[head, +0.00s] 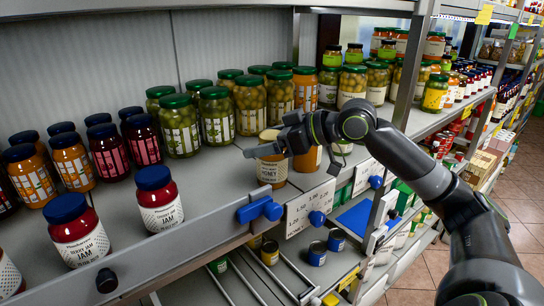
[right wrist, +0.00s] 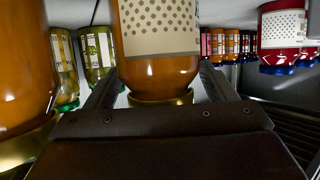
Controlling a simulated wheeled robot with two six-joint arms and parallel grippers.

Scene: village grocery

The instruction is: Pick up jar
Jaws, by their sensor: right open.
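An amber jar (head: 272,172) with a pale dotted label stands upright near the front edge of the shelf. My right gripper (head: 268,140) comes in from the right at the height of the jar's top. It is open, and its upper parts partly hide the jar. In the right wrist view, which is upside down, the amber jar (right wrist: 160,72) with its gold lid stands between the two open fingers (right wrist: 158,88). I cannot tell whether either finger touches it. My left gripper is not in view.
A second amber jar (head: 307,158) stands close by on the right; it looms at the left of the right wrist view (right wrist: 25,70). Green-lidded jars (head: 250,105) stand behind. Blue-lidded red jars (head: 158,200) stand to the left. Bare shelf (head: 220,185) lies between.

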